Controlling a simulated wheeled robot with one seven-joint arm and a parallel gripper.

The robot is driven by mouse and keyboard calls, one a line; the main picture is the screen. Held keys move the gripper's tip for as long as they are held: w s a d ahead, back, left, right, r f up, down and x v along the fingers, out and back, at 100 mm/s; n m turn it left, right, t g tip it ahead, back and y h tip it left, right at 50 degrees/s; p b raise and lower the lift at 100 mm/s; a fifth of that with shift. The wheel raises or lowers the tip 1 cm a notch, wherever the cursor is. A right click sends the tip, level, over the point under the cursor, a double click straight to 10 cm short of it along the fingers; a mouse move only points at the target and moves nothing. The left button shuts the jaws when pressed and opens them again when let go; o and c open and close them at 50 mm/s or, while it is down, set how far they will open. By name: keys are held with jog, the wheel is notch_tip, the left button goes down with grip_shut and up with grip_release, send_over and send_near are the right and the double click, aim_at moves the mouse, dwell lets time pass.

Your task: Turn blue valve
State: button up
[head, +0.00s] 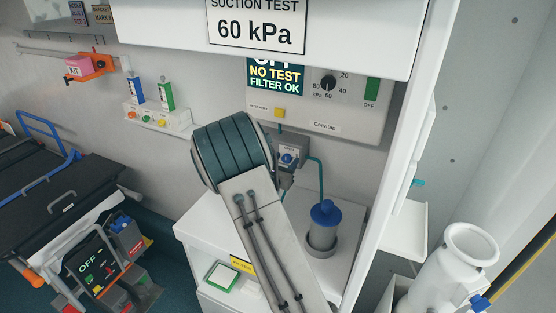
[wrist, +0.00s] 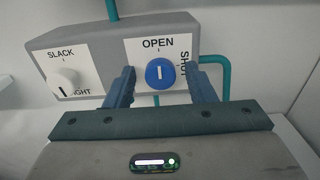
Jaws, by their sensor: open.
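The blue valve (wrist: 160,77) is a round blue knob on a white plate in the wrist view. Its white mark stands upright, in line with the word OPEN above it; SHUT is printed on the plate's right side. The valve also shows in the head view (head: 287,157), just right of my arm. My gripper (wrist: 162,70) is open, with one blue finger on each side of the knob. Gaps show between the fingers and the knob, and I see no contact. In the head view my arm hides most of the gripper.
A white knob (wrist: 65,80) marked SLACK sits left of the valve on the same grey housing (wrist: 110,42). A teal pipe (head: 321,180) runs on the right. A blue-capped canister (head: 323,225) stands below, right of my arm. A white cabinet edge (head: 392,150) stands farther right.

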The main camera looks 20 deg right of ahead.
jog(key=shift+w, duration=0.1)
jog(key=shift+s+a+r, duration=0.15)
jog(key=shift+s+a, duration=0.05)
jog(key=shift+a, duration=0.05)
jog(key=c, duration=0.4)
jog(key=shift+s+a, duration=0.1)
jog(key=c, duration=0.6)
